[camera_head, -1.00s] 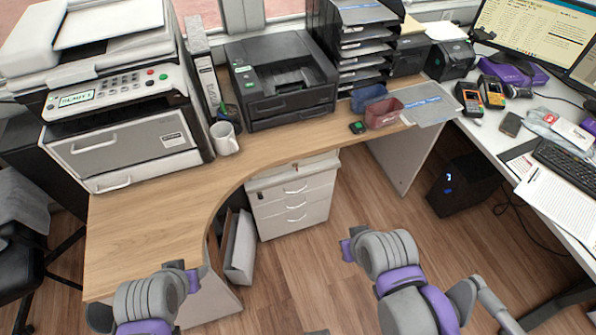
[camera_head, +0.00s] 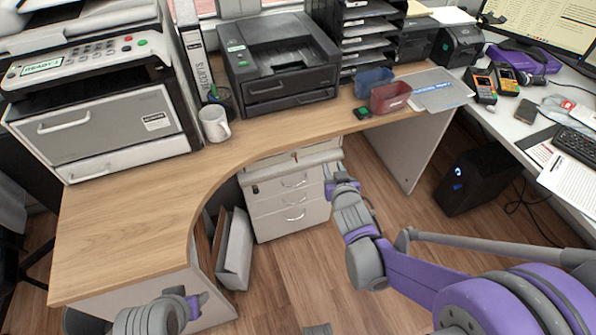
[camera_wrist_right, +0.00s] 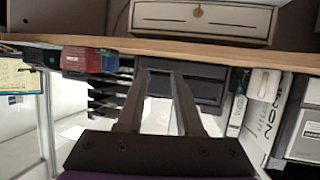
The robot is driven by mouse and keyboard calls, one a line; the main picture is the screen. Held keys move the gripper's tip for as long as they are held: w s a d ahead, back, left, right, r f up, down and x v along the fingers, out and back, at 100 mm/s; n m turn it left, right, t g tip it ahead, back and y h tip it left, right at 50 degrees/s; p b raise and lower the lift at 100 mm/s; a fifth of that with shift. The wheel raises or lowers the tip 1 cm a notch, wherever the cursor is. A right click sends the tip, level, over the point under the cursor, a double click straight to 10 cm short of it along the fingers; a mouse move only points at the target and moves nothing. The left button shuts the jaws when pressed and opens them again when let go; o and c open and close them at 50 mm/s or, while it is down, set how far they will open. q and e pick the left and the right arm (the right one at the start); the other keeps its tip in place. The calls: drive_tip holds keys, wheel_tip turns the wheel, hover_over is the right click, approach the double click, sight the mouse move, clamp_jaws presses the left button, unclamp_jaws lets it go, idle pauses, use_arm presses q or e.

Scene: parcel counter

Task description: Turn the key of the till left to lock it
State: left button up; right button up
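The till (camera_head: 290,164) is a pale, low drawer mounted under the wooden counter, above a white drawer unit. In the right wrist view, which is upside down, the till's front (camera_wrist_right: 160,17) shows at the top. A small orange-red key (camera_wrist_right: 198,11) sits at its middle; which way it is turned is too small to tell. My right gripper (camera_head: 338,178) is in front of the till's right end, apart from it. In its wrist view the two fingers (camera_wrist_right: 161,76) are apart with nothing between them. My left gripper (camera_head: 196,302) is low at the left; its fingertips are unclear.
The counter's edge (camera_head: 240,158) overhangs the till. A mug (camera_head: 214,124), a black printer (camera_head: 280,65) and a red bin (camera_head: 391,97) stand on the counter. The white drawer unit (camera_head: 287,211) is below the till. Open floor lies to its right.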

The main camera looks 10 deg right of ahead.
drive_tip(key=w+a+f+t+y+b, duration=0.1)
drive_tip(key=w+f+t+b, duration=0.15)
drive_tip(key=w+f, duration=0.4)
drive_tip(key=n+t+y+b, duration=0.2)
drive_tip(key=y+b, duration=0.1)
drive_tip(key=b, duration=0.2)
approach(296, 159)
use_arm(q)
wheel_tip(296, 159, down, 11)
drive_tip(key=shift+w+r, duration=0.15)
drive_tip(key=shift+w, duration=0.2)
use_arm(e)
drive_tip(key=w, duration=0.8)
drive_tip(key=shift+a+r, duration=0.15)
drive_tip(key=shift+a, duration=0.25)
clamp_jaws()
